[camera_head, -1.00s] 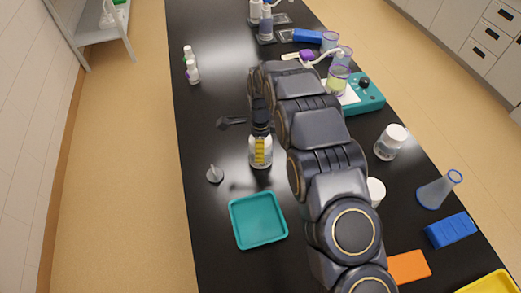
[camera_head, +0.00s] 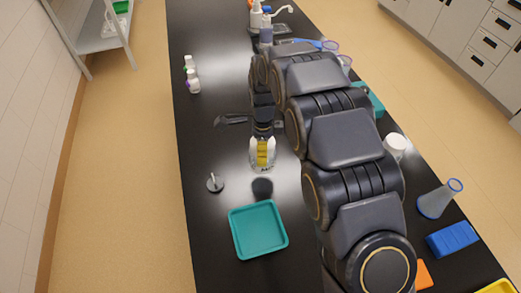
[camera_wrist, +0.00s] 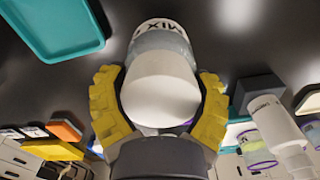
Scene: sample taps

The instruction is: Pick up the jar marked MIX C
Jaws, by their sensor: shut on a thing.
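The jar (camera_head: 253,152) is pale, with a white lid (camera_wrist: 160,92). In the wrist view the black letters MIX show upside down on its white label; the letter after them is hard to read. My gripper (camera_wrist: 160,108) is shut around the jar, a yellow finger pad on each side. In the head view one yellow pad of my gripper (camera_head: 262,153) covers the jar's middle. The jar looks upright and above the bench, with a dark round shadow below it.
A teal tray (camera_head: 258,230) lies in front of the jar, with a small grey stand (camera_head: 215,183) to its left. Small bottles (camera_head: 192,80) stand at the left edge. Another white-lidded jar (camera_head: 395,145), a flask (camera_head: 437,199) and a blue block (camera_head: 452,239) stand right.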

